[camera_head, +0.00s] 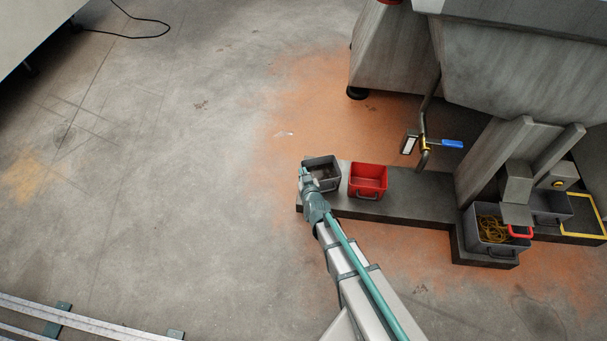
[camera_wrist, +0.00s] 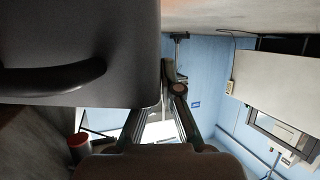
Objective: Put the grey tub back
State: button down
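A grey tub (camera_head: 327,185) stands at the left end of the low dark bench in the head view, beside a red tub. My gripper (camera_head: 305,172) is at its left side, and the arm hides part of the tub's near side. In the wrist view, a dark grey tub (camera_wrist: 115,85) with a black handle fills the upper left, very close to the camera. My gripper (camera_wrist: 172,85) shows beside it, with one finger partly behind the tub. Whether its fingers are closed on the tub's wall is hidden.
The red tub (camera_head: 368,178) stands just right of the grey one. Another grey tub (camera_head: 491,249) with yellow coils, a grey bin (camera_head: 552,219) and a yellow-outlined square (camera_head: 596,234) are at the right. A pipe with a blue-handled valve (camera_head: 452,143) rises behind the bench. Floor at left is clear.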

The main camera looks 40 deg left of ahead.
jog(key=shift+f, duration=0.15)
jog(key=c, duration=1.3)
grip_release()
